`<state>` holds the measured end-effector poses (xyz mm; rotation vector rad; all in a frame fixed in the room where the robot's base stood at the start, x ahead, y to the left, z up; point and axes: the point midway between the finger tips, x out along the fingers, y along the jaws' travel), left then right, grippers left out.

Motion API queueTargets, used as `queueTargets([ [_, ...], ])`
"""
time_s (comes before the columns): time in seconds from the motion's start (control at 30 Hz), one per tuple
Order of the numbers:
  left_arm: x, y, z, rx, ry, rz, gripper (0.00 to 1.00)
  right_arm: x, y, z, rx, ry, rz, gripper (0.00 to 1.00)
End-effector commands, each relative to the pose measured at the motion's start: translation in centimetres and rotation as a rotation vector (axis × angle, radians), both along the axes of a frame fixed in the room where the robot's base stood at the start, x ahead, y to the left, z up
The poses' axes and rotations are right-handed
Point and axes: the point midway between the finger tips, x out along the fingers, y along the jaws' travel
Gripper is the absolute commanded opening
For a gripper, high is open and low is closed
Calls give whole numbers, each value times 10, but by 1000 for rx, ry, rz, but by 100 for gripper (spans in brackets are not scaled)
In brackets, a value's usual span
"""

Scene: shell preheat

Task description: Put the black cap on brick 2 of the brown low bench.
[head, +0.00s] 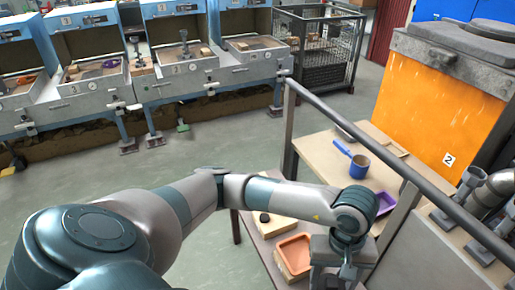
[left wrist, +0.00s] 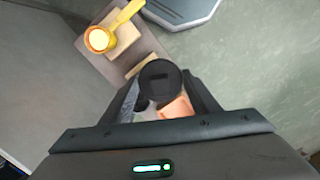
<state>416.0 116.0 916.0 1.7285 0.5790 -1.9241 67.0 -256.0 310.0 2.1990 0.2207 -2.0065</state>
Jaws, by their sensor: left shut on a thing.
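In the left wrist view my left gripper (left wrist: 160,97) is shut on a round black cap (left wrist: 160,76), seen from above between its fingers. In the head view my left arm reaches over the right end of the brown low bench (head: 259,246); the fingers (head: 333,280) are hard to make out there and the held cap is not clear. I cannot read brick numbers. My right gripper is not in view.
A railing (head: 370,143) slants past the arm. A higher table holds a blue ladle (head: 357,170) and a purple tray (head: 386,203). A yellow-handled ladle (left wrist: 99,39) lies on a block in the wrist view.

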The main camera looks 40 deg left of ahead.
Motion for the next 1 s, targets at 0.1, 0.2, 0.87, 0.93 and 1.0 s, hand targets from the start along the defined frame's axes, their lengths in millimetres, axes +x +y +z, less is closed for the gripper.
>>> queueTargets([
  [0.1, 2, 21, -14, 4, 2, -143, 33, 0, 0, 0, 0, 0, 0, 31],
  [0.2, 2, 39, -25, 6, 4, -273, 33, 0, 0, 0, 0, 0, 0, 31],
  [0.87, 1, 88, -53, 5, 14, -657, 33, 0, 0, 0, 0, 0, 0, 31],
  [0.93, 1, 88, -53, 5, 14, -657, 33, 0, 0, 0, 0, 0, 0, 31],
  [1.0, 1, 88, -53, 5, 14, -656, 33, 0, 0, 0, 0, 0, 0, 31],
])
